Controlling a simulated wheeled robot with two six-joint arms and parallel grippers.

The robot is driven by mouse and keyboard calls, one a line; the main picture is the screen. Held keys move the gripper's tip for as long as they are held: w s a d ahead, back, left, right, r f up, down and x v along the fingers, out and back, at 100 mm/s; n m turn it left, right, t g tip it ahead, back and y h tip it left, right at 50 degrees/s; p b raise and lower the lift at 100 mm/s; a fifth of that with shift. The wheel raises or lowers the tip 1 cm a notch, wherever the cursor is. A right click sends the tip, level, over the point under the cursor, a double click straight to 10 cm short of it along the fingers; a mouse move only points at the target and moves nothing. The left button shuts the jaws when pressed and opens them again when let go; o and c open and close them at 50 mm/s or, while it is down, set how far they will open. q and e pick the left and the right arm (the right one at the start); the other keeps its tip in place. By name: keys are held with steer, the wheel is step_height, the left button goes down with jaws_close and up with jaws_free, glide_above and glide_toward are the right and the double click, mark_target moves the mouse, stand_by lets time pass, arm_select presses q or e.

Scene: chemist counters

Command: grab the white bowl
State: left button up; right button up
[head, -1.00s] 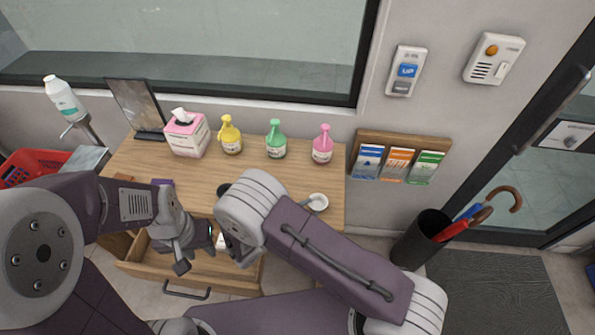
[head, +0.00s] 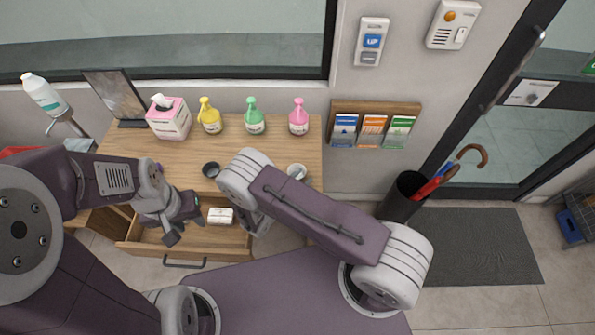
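The white bowl (head: 297,171) sits on the right part of the wooden counter (head: 130,143), near its front edge. My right arm's wrist is just left of it and covers a little of the space beside it. My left gripper (head: 178,228) hangs over the left side of the open drawer (head: 150,246); whether its fingers are apart cannot be made out. My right gripper (head: 258,226) points down in front of the counter, mostly hidden behind my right arm, left of and nearer than the bowl.
A dark bowl (head: 211,170) stands left of the white one. A tissue box (head: 169,120) and yellow (head: 210,118), green (head: 255,118) and pink (head: 299,119) pump bottles line the back. A small white box (head: 220,215) lies in the drawer. An umbrella stand (head: 402,196) is at right.

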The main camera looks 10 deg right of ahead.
steer(key=shift+w+f, duration=0.3)
steer(key=shift+w, duration=0.2)
steer(key=shift+s, duration=0.1)
steer(key=c, duration=0.5)
steer(key=shift+s+r, duration=0.15)
steer(key=shift+s, duration=0.05)
jaws_close()
arm_select(q)
steer(key=shift+w, duration=0.15)
steer(key=shift+w, duration=0.1)
arm_select(e)
steer(key=shift+w, duration=0.15)
arm_select(q)
steer(key=shift+a, duration=0.1)
